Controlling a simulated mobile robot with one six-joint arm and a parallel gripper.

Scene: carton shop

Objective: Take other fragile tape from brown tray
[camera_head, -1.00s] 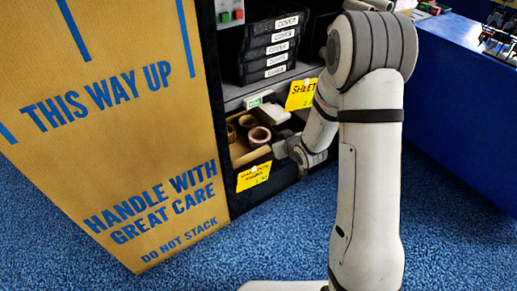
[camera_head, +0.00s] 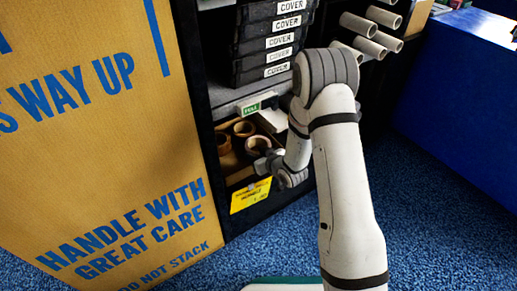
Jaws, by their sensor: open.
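The brown tray (camera_head: 230,163) sits in a low compartment of the dark shelf. Several brown tape rolls lie in it: one at the left (camera_head: 223,144), one at the back (camera_head: 244,128) and one nearer my arm (camera_head: 258,145). I cannot read any print on them, so I cannot tell which is fragile tape. My gripper (camera_head: 262,166) is at the tray's front right, open, close to the nearest roll. Its fingers are small and partly blend into the dark, and whether they touch the roll is unclear. My wrist hides the tray's right side.
A large carton (camera_head: 110,130) stands close on the left. Black boxes marked COVER (camera_head: 268,55) are stacked on the shelf above the tray. A yellow label (camera_head: 250,195) hangs below the tray. Pale tubes (camera_head: 378,40) stick out at upper right. Blue floor (camera_head: 430,200) is open on the right.

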